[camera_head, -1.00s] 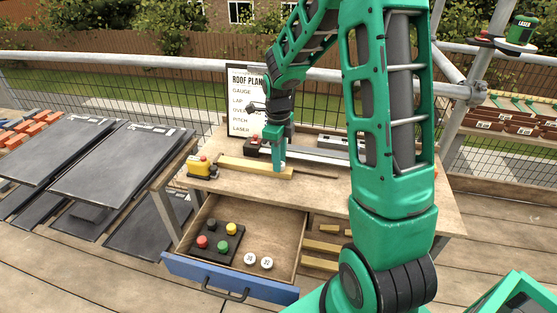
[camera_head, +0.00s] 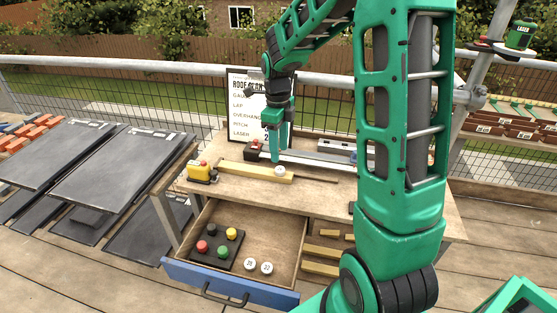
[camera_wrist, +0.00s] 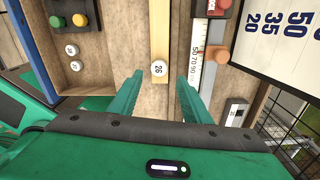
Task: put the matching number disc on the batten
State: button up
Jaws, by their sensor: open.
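A white number disc (camera_head: 280,170) lies on the yellow wooden batten (camera_head: 240,168) on the workbench. In the wrist view the disc (camera_wrist: 158,68) reads what looks like 26 and sits flat on the batten (camera_wrist: 159,30). My gripper (camera_head: 274,158) is open and empty just above the batten; in the wrist view its fingers (camera_wrist: 158,82) stand apart on either side of the batten, clear of the disc. Two more white discs (camera_head: 250,264) (camera_head: 267,267) lie in the open drawer (camera_head: 278,240); their numbers are too small to read surely.
The drawer also holds a black block (camera_head: 222,262) with coloured buttons. A yellow box (camera_head: 200,173) with a red button stands at the batten's left end. A roof plan board (camera_head: 245,110) stands behind the bench, partly hidden by my arm. A measuring scale (camera_wrist: 197,70) lies beside the batten.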

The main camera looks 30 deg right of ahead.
notch_tip(320, 180, up, 5)
jog(key=s+d+r+n, duration=0.2)
jog(key=s+n, duration=0.4)
jog(key=s, duration=0.2)
jog(key=s+d+r+n, duration=0.2)
jog(key=s+n, duration=0.3)
jog(key=s, duration=0.3)
jog(key=s+a+f+n, duration=0.1)
jog(key=s+f+n, duration=0.1)
jog(key=s+n, duration=0.9)
jog(key=s, duration=0.4)
jog(key=shift+f, duration=0.4)
jog(key=shift+w+f, duration=0.25)
jog(key=shift+w, duration=0.4)
